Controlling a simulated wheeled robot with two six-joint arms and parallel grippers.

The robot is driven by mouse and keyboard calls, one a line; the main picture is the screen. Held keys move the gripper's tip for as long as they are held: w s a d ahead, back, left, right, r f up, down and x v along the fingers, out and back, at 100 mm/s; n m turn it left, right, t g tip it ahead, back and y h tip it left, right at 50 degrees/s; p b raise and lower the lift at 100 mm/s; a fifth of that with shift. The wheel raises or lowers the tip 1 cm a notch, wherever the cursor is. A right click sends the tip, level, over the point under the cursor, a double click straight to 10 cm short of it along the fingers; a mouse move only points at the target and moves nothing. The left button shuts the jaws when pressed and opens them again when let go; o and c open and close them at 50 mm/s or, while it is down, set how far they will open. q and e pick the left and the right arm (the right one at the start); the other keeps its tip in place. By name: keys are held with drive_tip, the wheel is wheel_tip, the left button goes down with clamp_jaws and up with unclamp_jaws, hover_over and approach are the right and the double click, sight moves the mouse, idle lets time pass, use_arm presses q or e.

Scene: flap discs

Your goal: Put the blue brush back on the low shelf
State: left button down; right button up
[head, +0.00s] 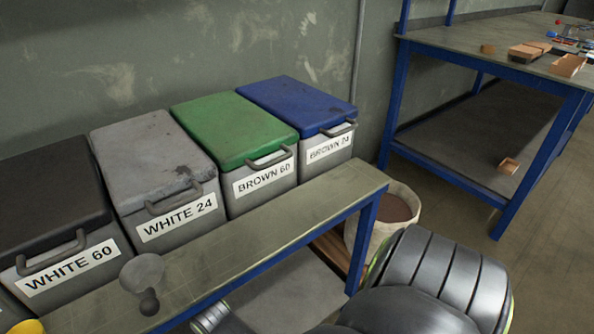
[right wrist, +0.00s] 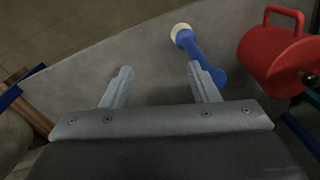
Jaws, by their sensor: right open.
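The blue brush (right wrist: 194,52), with a pale round tip, lies on a grey surface in the right wrist view. My right gripper (right wrist: 158,72) is open, with nothing between its fingers. The brush is beyond and beside the right-hand finger, which partly covers its lower end; I cannot tell whether they touch. The head view does not show the brush. There, a low grey shelf (head: 290,295) shows in part under the bench, cut off by my arm. I cannot tell if the brush's surface is that shelf. My left gripper is not in view.
A red container with a handle (right wrist: 277,57) stands right of the brush. The bench (head: 345,197) holds labelled bins, including a green-lidded one (head: 230,125), and a grey cup-like object (head: 143,272). A pale bucket (head: 408,220) stands by its right end. A blue-framed table (head: 500,62) is farther right.

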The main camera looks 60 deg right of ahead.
drive_tip(key=s+d+r+n+t, duration=0.1)
drive_tip(key=s+d, duration=0.3)
drive_tip(key=s, duration=0.5)
drive_tip(key=s+d+r+n, duration=0.1)
drive_tip(key=s+d+n, duration=0.2)
drive_tip(key=s, duration=0.7)
drive_tip(key=shift+d+n+t, duration=0.4)
drive_tip(key=shift+d, duration=0.15)
use_arm(q)
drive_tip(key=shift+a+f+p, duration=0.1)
drive_tip(key=shift+p, duration=0.35)
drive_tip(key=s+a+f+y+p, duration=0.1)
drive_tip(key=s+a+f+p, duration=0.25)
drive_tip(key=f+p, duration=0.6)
use_arm(e)
drive_tip(key=s+d+f+h+p, duration=0.1)
drive_tip(key=s+d+f+p, duration=0.2)
drive_tip(key=f, duration=0.4)
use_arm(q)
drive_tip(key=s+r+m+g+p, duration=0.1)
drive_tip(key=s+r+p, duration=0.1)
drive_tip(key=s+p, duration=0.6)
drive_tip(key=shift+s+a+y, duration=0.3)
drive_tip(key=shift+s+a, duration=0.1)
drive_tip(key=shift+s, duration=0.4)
use_arm(e)
drive_tip(key=s+d+n+g, duration=0.1)
drive_tip(key=s, duration=0.9)
drive_tip(key=shift+d+f+h, duration=0.25)
drive_tip(key=shift+f+h, duration=0.05)
